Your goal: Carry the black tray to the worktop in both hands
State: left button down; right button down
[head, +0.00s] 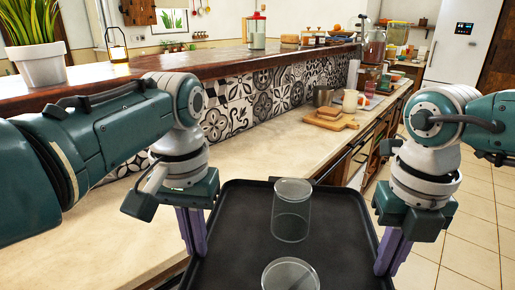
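The black tray (240,240) is at the bottom centre, roughly level, with two clear glasses standing on it. One glass (291,212) is near the middle and the other (290,275) is nearer me, cut off by the frame. My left gripper (194,248) points down at the tray's left rim, its purple fingers close together on it. My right gripper (388,268) is likewise at the right rim. Both look shut on the rims, though the fingertips are partly hidden. The pale worktop (125,228) runs along the left, and the tray overlaps its front edge in view.
A wooden board (331,121) with a metal cup (323,97) and a jug (350,101) sits further along the worktop. A raised wooden ledge (120,77) with a plant runs behind. The worktop's near left stretch is clear. Tiled floor (470,225) lies to the right.

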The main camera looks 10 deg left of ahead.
aim_at(145, 224)
jog(key=i+j, duration=0.15)
jog(key=j, duration=0.25)
jog(key=i+j+u, duration=0.1)
jog(key=j, duration=0.25)
jog(key=i+j, duration=0.15)
jog(key=j, duration=0.25)
jog(key=i+j, duration=0.15)
jog(key=j, duration=0.2)
jog(key=j+u, duration=0.05)
